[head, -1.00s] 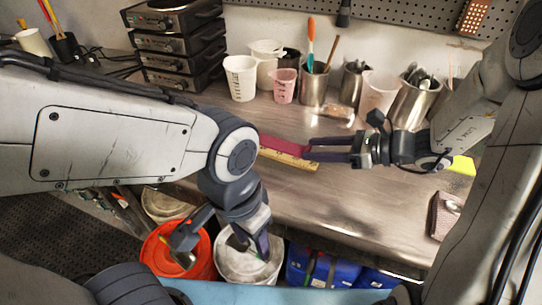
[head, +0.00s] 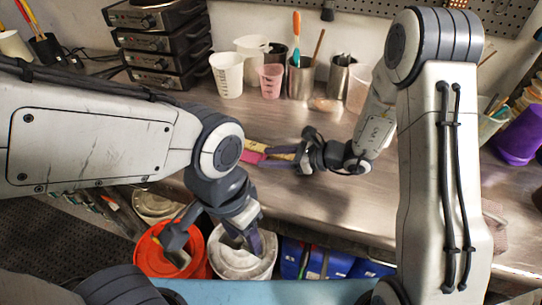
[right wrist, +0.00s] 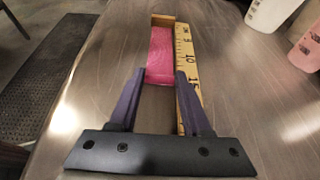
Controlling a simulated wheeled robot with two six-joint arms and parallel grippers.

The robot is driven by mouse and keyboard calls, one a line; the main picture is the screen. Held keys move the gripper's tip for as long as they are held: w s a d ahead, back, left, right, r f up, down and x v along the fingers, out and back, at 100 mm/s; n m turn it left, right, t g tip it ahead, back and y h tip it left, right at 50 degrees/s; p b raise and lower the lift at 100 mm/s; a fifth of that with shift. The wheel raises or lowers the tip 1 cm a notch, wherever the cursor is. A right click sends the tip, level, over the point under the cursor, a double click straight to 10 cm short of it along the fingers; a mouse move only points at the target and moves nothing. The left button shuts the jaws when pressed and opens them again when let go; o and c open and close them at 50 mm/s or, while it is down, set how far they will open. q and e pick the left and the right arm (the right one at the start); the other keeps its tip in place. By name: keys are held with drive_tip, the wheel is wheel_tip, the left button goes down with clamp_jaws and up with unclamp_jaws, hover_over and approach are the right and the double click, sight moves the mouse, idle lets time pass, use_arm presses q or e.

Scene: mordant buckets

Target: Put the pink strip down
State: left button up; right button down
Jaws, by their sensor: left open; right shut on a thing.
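The pink strip (head: 252,156) lies alongside a yellow ruler (head: 259,146) on the metal bench. In the right wrist view the strip (right wrist: 160,55) runs out from between my right fingers. Its far end is near the brown end piece of the ruler (right wrist: 186,55), and its left edge is clear. My right gripper (head: 292,156) is shut on the strip, low over the bench; I cannot tell whether the strip touches the metal. My left gripper (head: 214,245) is open and empty, its fingers over the orange bucket and the white-lidded bucket.
The orange bucket (head: 143,258) and the white-lidded bucket (head: 242,267) stand below the bench's front edge, beside blue containers (head: 325,262). Cups (head: 227,75) and metal tool pots (head: 301,80) line the back. The bench (head: 330,207) in front of the ruler is bare.

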drive_tip(key=shift+f, duration=0.1)
drive_tip(key=c, duration=0.8)
unclamp_jaws()
drive_tip(key=shift+f, duration=0.1)
drive_tip(key=o, duration=0.4)
drive_tip(key=shift+o, duration=0.2)
drive_tip(key=shift+d+r, duration=0.2)
drive_tip(key=shift+r, duration=0.1)
drive_tip(key=v, duration=1.1)
drive_tip(key=shift+s+d+r, duration=0.1)
drive_tip(key=shift+s+d, duration=0.05)
drive_tip(key=shift+d, duration=0.1)
